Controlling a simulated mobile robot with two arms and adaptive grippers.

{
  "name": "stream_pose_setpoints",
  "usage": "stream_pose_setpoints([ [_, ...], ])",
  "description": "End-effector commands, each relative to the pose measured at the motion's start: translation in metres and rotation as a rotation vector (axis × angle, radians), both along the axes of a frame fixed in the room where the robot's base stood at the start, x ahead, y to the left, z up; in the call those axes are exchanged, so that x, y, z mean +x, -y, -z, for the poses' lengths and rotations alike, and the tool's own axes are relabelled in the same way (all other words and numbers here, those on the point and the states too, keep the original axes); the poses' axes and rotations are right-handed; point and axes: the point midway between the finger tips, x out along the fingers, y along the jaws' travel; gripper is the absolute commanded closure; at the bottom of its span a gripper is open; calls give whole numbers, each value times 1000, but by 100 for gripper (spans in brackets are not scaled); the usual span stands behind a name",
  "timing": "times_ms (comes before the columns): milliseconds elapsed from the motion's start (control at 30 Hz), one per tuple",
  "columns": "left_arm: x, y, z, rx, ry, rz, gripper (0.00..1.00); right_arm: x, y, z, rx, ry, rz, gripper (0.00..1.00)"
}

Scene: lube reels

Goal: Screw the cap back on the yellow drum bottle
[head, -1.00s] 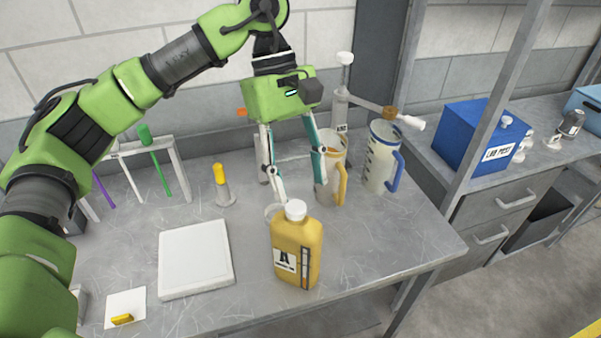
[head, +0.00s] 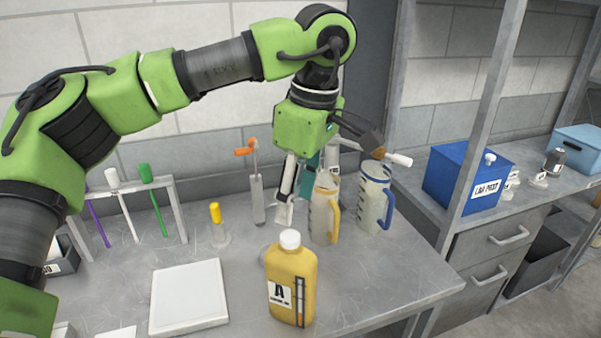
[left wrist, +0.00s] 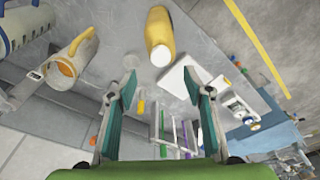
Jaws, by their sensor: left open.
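Bottle (left wrist: 159,22) and cap (left wrist: 160,55) also show in the left wrist view. My left gripper (head: 294,205) is behind the bottle, in front of the wall and beside the jugs, apart from the cap. In the left wrist view my left gripper (left wrist: 160,92) is open, with nothing between its fingers. My right gripper is out of view.
A yellow-handled jug (head: 324,210) and a blue-handled jug (head: 374,200) stand close to the right of my gripper. A white slab (head: 189,297) lies left of the bottle. A yellow-topped holder (head: 217,225) and a rack (head: 180,205) stand behind it. A clear round piece (left wrist: 131,62) is beside the bottle.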

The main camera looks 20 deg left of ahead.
Motion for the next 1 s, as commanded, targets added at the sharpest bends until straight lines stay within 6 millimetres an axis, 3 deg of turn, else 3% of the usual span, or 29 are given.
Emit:
stream_pose_setpoints([
  [200, 1, -7, 40, 1, -4, 0, 54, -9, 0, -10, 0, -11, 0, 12],
  [400, 2, -10, 65, 0, -2, 1, 54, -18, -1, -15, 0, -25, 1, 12],
  [833, 2, -11, 75, -1, 0, 1, 54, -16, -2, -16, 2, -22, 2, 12],
  [1000, 2, -11, 75, -1, 0, 1, 94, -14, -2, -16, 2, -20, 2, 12],
])
